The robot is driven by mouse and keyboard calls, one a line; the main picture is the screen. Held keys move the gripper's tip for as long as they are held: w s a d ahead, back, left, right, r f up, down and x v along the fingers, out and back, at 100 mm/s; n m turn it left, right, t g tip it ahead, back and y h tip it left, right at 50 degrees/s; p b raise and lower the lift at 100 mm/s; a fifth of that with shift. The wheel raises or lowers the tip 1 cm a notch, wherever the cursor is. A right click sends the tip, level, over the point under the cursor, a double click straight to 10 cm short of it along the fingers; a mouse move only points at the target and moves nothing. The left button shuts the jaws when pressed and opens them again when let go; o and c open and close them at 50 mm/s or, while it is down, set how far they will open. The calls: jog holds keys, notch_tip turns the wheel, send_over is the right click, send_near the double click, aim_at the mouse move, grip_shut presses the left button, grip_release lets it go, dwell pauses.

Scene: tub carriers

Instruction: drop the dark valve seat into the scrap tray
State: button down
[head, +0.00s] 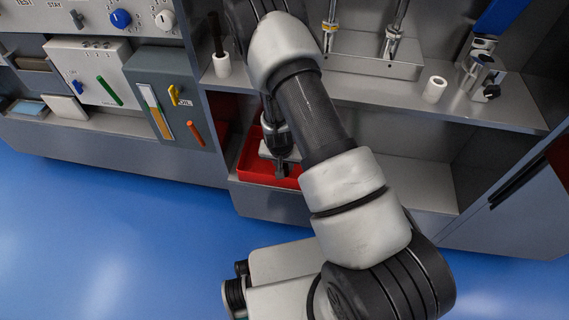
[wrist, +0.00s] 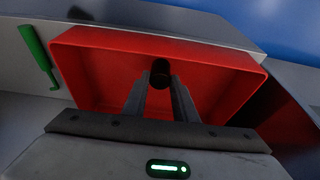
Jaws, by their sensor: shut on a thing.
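The dark valve seat (wrist: 160,68) is a small black cylinder held between the fingertips of my gripper (wrist: 160,88) in the wrist view. The red scrap tray (wrist: 95,38) lies behind and around it in that view, and the seat shows against the tray's inside. Whether the seat touches the tray floor I cannot tell. In the head view the scrap tray (head: 252,171) sits on the lower shelf. My gripper (head: 282,170) points down at it there, partly hidden by my arm, and the seat cannot be made out.
A pale ring (head: 435,89) and a pale cup-like piece (head: 222,66) stand on the upper shelf, beside a metal block with upright rods (head: 350,50). A panel with coloured handles (head: 165,100) is at left. The lower shelf right of my arm (head: 415,185) is clear.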

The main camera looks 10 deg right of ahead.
jog(key=shift+f, duration=0.45)
jog(key=c, duration=1.4)
grip_release()
jog(key=shift+c, duration=0.2)
jog(key=shift+r, duration=0.15)
jog(key=shift+r, duration=0.35)
jog(key=p+v, duration=0.3)
jog(key=v, duration=0.9)
jog(key=shift+p, duration=0.3)
jog(key=shift+r, duration=0.1)
